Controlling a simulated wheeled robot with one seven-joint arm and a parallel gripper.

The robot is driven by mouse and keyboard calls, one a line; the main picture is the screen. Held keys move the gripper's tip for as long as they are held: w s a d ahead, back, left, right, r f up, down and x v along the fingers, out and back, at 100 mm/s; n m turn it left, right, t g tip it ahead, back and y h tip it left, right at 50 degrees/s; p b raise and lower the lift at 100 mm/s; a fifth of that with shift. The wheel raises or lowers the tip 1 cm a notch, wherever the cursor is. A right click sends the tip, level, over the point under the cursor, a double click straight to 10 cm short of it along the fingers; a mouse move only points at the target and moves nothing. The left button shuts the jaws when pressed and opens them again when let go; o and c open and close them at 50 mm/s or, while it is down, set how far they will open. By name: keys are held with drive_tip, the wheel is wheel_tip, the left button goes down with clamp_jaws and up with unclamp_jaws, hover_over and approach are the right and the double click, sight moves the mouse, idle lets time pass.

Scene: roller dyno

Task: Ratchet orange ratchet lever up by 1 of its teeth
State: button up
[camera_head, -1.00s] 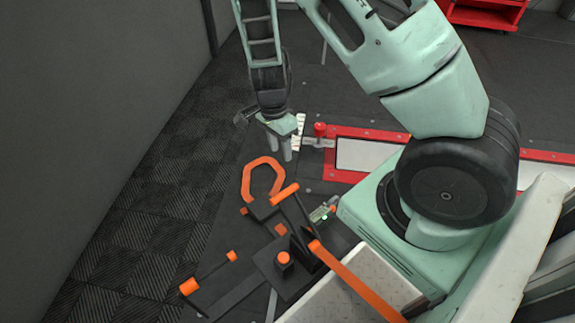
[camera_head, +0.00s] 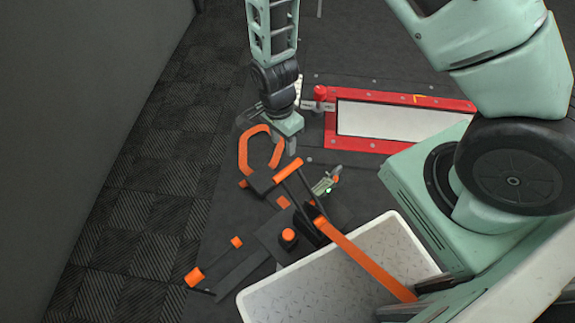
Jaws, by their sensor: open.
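The orange ratchet lever appears to be the short orange bar (camera_head: 288,170) on dark side arms, which slant down to a black ratchet body. An orange strap (camera_head: 365,262) runs from that body to the lower right. My gripper (camera_head: 286,148) points down just above and behind the bar, near the right side of an orange open loop (camera_head: 245,152). Its fingers are apart, with nothing seen between them. I cannot tell whether a finger touches the loop. The lever's teeth are too small to make out.
An orange knob (camera_head: 288,236) and an orange-ended rod (camera_head: 194,277) lie in front. A small device with a green light (camera_head: 326,186) is right of the lever. A red-framed panel (camera_head: 400,101) lies behind. A grey wall (camera_head: 80,110) bounds the left.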

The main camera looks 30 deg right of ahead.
sight(286, 169)
drive_tip(key=f+b, duration=0.1)
drive_tip(key=f, duration=0.3)
drive_tip(key=f+b, duration=0.1)
drive_tip(key=f, duration=0.3)
drive_tip(key=s+f+b, duration=0.1)
drive_tip(key=f+b, duration=0.1)
drive_tip(key=f, duration=0.2)
drive_tip(key=shift+s+d, duration=0.1)
drive_tip(key=shift+d, duration=0.05)
clamp_jaws()
